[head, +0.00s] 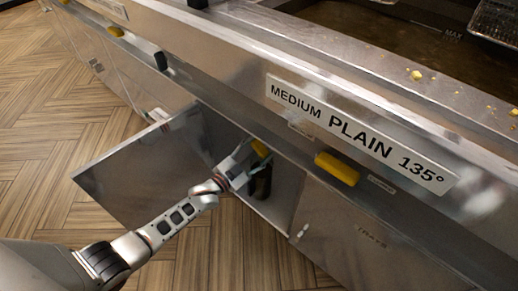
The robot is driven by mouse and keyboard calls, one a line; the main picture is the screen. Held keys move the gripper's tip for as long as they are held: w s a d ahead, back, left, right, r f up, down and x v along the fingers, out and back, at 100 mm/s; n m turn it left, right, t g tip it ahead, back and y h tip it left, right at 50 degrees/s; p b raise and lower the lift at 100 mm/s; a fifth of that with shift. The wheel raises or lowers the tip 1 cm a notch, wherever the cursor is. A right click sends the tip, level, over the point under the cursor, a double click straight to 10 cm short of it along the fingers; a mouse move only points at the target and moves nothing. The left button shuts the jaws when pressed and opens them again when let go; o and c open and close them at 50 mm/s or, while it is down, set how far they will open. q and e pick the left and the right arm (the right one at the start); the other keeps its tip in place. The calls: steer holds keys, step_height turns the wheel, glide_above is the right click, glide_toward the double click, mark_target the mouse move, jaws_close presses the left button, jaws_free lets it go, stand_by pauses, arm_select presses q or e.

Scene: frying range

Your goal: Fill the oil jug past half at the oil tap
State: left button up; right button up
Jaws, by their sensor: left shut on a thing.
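My left gripper (255,152) reaches into an open cabinet under the fryer. A dark upright object (262,183) stands just below the fingers inside the cabinet. It may be the oil jug; its outline and any oil level are too dark to tell. My right gripper is not in view.
The cabinet door (140,165) stands open to the left of my arm. Another yellow handle (338,168) sticks out from the front panel below the "MEDIUM PLAIN 135°" sign (360,133). A fryer vat (400,45) is above. Wooden floor (50,115) is clear at left.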

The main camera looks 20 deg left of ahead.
arm_select(q)
steer(key=n, duration=0.3)
steer(key=shift+a+n+p, duration=0.1)
steer(key=shift+n+p, duration=0.2)
steer(key=shift+n, duration=1.4)
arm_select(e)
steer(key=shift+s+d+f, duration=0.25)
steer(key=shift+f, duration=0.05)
arm_select(q)
steer(key=o, duration=1.1)
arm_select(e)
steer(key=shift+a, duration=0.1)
arm_select(q)
steer(key=v, duration=1.2)
steer(key=shift+r, duration=0.1)
